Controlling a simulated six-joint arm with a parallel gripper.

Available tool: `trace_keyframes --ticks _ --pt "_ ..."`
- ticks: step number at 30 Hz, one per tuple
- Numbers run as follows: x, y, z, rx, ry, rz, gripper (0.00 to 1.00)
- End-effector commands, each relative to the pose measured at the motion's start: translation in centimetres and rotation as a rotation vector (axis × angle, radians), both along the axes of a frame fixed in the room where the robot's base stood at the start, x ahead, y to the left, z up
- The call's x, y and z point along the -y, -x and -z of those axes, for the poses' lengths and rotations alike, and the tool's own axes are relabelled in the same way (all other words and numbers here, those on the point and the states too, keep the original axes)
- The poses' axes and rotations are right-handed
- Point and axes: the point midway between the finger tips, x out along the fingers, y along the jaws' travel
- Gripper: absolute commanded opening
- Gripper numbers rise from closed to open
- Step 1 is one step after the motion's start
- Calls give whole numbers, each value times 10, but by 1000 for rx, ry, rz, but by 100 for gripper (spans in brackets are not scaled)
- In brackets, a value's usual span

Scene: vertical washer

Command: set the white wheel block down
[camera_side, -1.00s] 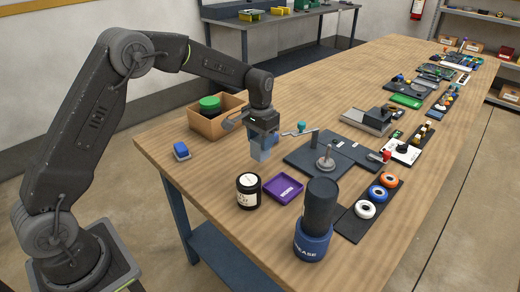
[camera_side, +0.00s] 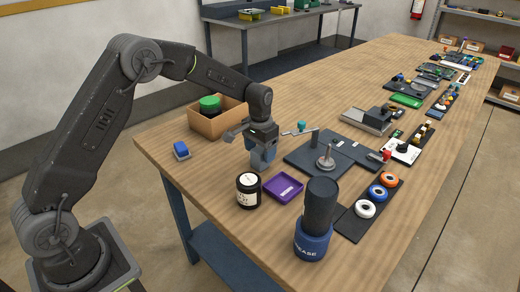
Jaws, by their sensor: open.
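The white wheel block (camera_side: 365,209) is a white ring with a dark centre. It lies at the near end of a dark strip (camera_side: 352,226), in a row with a blue ring (camera_side: 377,192) and an orange ring (camera_side: 388,179). My gripper (camera_side: 262,164) is open, with its fingers pointing down over the wooden table, left of the dark fixture plate (camera_side: 305,160). I see nothing between its fingers. It is well to the left of the white ring and apart from it. Whether the fingertips touch the table I cannot tell.
A black jar (camera_side: 249,191) and a purple tray (camera_side: 283,188) stand just in front of my gripper. A grease container (camera_side: 313,238) stands near the front edge.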

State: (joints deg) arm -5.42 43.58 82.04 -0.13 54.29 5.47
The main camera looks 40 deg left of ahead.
Motion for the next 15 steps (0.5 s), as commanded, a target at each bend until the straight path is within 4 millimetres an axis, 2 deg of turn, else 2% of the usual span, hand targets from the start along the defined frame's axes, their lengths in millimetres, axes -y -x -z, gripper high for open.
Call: trace_keyframes --ticks 8,15 --pt "0 0 -8 2 0 0 72" --pt "0 -1 -52 5 0 0 72"
